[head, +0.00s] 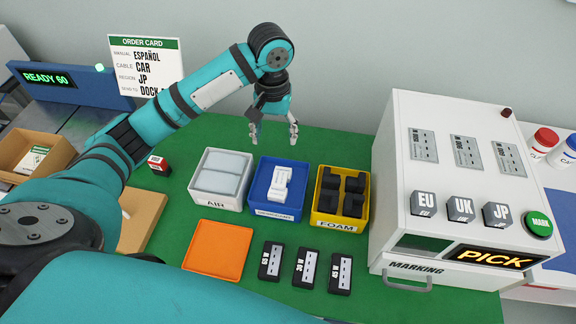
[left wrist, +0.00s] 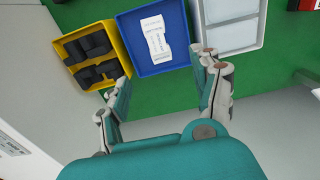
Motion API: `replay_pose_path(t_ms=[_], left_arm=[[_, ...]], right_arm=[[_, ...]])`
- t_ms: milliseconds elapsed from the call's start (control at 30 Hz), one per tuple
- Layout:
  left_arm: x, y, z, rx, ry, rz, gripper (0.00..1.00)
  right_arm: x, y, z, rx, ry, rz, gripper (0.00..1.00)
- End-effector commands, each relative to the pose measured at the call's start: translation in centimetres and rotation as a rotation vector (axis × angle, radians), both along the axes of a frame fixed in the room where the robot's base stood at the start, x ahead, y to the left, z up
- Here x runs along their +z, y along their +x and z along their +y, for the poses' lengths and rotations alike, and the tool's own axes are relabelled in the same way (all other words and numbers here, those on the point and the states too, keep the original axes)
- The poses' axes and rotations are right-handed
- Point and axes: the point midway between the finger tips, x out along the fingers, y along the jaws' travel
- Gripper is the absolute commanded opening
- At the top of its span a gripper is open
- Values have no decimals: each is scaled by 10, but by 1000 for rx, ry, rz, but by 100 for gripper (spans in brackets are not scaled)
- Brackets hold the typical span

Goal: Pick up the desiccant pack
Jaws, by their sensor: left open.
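The white desiccant packs (head: 280,184) lie in a blue bin (head: 263,207) in the middle of the green table; in the left wrist view a white pack (left wrist: 156,38) shows in the blue bin (left wrist: 178,65). I cannot tell how many packs are in it. My left gripper (head: 273,136) is open and empty, above and behind the blue bin in the head view. In the left wrist view its two fingers (left wrist: 160,76) stand apart near the bin's edge, not touching the pack. My right gripper is in neither view.
A grey AIR bin (head: 216,202) stands left of the blue bin, and a yellow FOAM bin (head: 326,217) with black pieces stands right. An orange tray (head: 217,249) and three black adapters (head: 305,268) lie in front. A white marking machine (head: 440,180) stands at right.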

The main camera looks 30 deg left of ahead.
Motion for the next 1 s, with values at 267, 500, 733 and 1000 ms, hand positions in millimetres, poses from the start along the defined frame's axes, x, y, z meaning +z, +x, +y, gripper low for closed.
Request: replay_pose_path(t_ms=[267,500,733,1000], left_arm=[[-40,-1,1,3,2,7,65],[-91,-1,0,3,2,6,65],[-119,0,0,1,0,1,65],[-145,3,-6,1,1,3,65]], right_arm=[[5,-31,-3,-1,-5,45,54],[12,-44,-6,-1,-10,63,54],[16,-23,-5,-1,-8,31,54],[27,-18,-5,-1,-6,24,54]])
